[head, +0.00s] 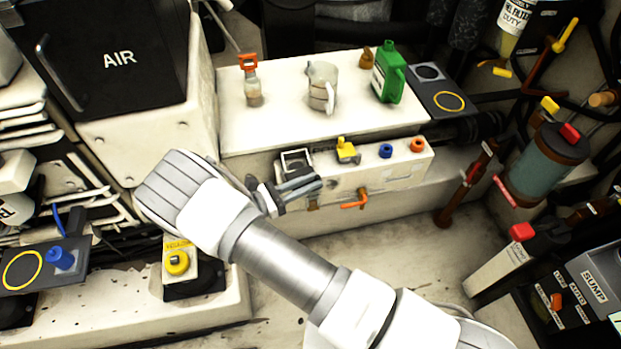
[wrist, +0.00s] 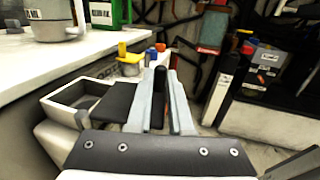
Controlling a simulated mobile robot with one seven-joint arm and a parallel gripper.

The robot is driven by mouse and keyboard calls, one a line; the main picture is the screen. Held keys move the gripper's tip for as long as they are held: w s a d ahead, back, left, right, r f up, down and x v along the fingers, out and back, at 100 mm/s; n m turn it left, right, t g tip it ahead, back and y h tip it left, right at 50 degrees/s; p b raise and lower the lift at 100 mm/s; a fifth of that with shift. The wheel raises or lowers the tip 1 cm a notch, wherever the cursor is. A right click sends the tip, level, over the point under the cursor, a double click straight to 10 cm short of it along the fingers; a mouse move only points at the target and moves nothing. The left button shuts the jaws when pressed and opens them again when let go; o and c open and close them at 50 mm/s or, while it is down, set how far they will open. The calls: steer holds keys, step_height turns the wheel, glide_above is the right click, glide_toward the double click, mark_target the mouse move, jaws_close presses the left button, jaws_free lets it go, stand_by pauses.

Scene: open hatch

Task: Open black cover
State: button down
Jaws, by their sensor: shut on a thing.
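A small box opening with a pale frame (head: 295,160) is on the white unit in the head view. The wrist view shows the same opening (wrist: 72,96) uncovered, with its grey inside visible. A black cover (wrist: 115,102) stands tilted at the right side of this opening, beside my fingers. My gripper (head: 317,182) is at the front of the box. In the wrist view my gripper (wrist: 160,78) is shut on a dark upright piece between its fingers, which looks like part of the black cover. The joint between them is hidden by the fingers.
A yellow valve (head: 347,152), a blue knob (head: 386,151) and an orange knob (head: 417,146) stand right of the opening. A jug (head: 322,86) and green can (head: 389,75) stand on the shelf behind. Open floor (head: 400,245) lies in front.

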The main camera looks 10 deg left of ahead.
steer(key=shift+a+y, duration=0.3)
steer(key=shift+a, duration=0.25)
steer(key=c, duration=0.9)
jaws_free()
steer(key=shift+t, duration=0.3)
steer(key=shift+c, duration=0.2)
steer(key=shift+o, duration=0.7)
steer(key=shift+d, duration=0.15)
steer(key=p+v, duration=0.1)
steer(key=v, duration=1.6)
steer(key=shift+a, duration=0.35)
